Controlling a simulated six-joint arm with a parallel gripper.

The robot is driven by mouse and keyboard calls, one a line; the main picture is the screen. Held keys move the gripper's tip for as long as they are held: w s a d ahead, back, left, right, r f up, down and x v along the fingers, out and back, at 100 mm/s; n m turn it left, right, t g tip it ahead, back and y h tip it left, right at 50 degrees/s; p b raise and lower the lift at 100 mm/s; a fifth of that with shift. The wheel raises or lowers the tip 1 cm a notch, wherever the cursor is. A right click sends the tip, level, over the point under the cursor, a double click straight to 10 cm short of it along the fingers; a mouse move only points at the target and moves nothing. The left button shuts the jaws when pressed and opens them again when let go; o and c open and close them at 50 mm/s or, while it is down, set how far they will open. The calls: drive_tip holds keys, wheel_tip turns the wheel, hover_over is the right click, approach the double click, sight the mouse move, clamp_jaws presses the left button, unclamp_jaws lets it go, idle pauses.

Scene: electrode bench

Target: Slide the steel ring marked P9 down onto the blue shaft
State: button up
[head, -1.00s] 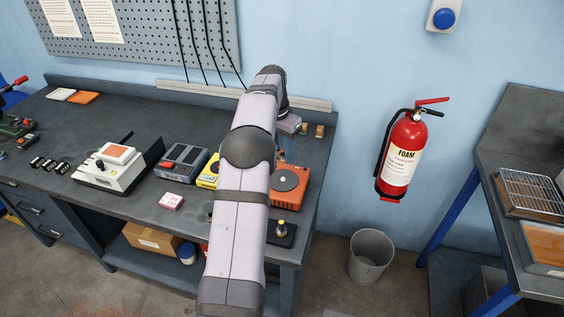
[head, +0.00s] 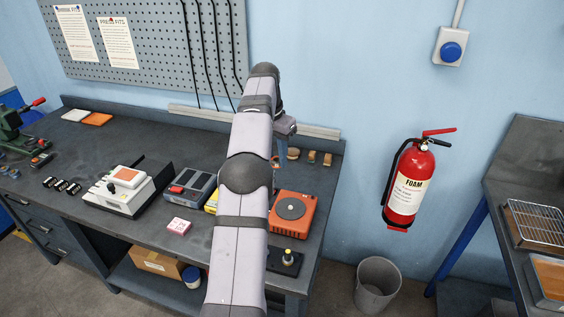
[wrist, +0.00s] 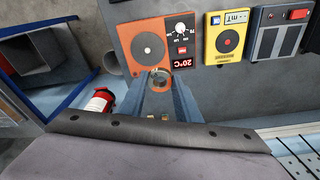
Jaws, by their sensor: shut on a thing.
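My gripper (wrist: 161,92) is shut on a small steel ring (wrist: 160,78), held between the tips of its two blue-grey fingers in the wrist view. The mark on the ring is too small to read. In the head view my gripper (head: 282,150) hangs over the back right of the bench, behind the orange hotplate (head: 306,213), and the ring is too small to make out. I cannot pick out the blue shaft in either view. A black block with a brass-coloured knob (head: 288,252) stands at the bench's front right, partly beside my arm.
A yellow meter (wrist: 226,38) and a grey box with a red switch (wrist: 275,38) stand beside the hotplate. Small brass pieces (head: 311,157) stand at the back right. A pink-and-white box (head: 178,226) lies near the front edge. The bench between it and the hotplate is partly hidden by my arm.

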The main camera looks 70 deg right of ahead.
drive_tip(key=w+a+p, duration=0.1)
drive_tip(key=a+p, duration=0.1)
drive_tip(key=a, duration=0.6)
drive_tip(key=shift+m, duration=0.3)
drive_tip(key=a+f, duration=0.3)
drive_tip(key=f, duration=0.1)
drive_tip(key=s+a+f, duration=0.1)
drive_tip(key=a+f, duration=0.2)
drive_tip(key=f, duration=0.1)
drive_tip(key=s+a+f, duration=0.1)
drive_tip(key=a+f, duration=0.2)
drive_tip(key=f, duration=0.1)
drive_tip(key=shift+s, duration=0.1)
drive_tip(key=shift+f, duration=0.15)
drive_tip(key=shift+f+b, duration=1.35)
drive_tip(key=shift+f, duration=0.35)
